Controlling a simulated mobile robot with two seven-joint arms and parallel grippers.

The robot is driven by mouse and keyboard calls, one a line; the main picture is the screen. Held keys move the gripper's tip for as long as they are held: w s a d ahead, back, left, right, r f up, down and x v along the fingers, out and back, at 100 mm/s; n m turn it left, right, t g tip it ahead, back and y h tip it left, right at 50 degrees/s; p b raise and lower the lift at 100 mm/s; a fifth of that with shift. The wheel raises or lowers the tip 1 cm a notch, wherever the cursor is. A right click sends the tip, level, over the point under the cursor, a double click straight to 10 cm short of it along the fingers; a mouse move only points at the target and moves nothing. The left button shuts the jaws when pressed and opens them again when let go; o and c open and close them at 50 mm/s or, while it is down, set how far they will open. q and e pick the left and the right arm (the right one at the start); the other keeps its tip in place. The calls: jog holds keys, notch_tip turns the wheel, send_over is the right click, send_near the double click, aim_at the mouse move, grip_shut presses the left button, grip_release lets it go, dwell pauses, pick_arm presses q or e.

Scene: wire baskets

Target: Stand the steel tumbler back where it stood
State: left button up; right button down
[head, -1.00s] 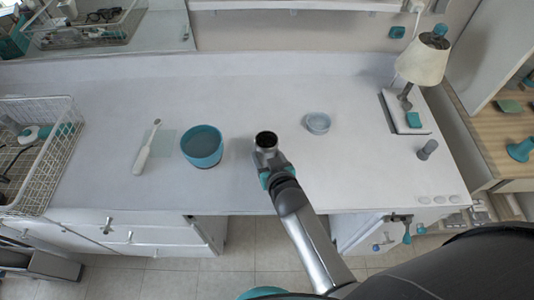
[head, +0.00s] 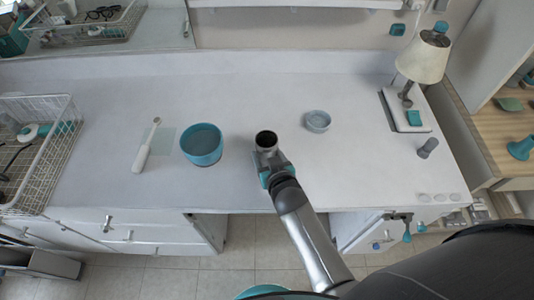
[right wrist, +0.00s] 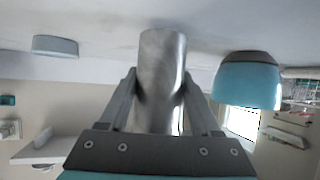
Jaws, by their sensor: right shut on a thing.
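The steel tumbler (head: 266,148) is a plain metal cylinder with a dark open mouth facing up in the head view. It is upright over the white counter, between the teal bowl and the small pale dish. My right gripper (head: 271,163) is shut on it from the front edge side. In the right wrist view, which is upside down, the tumbler (right wrist: 161,80) sits between the two fingers (right wrist: 160,105). Its base is close to the counter surface; I cannot tell whether it touches. My left gripper is not in view.
The teal bowl (head: 203,147) stands left of the tumbler, and the pale blue dish (head: 317,121) stands behind it to the right. A white toothbrush (head: 146,146) and a wire basket (head: 62,150) are farther left. A lamp (head: 421,60) stands at right. The counter behind the tumbler is clear.

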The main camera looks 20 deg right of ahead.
jog(key=shift+r, duration=0.1)
jog(key=shift+f+b, duration=0.4)
jog(key=shift+f, duration=0.3)
dwell(0.9)
grip_release()
jog(key=shift+c, duration=0.3)
jog(key=c, duration=0.3)
dwell(0.5)
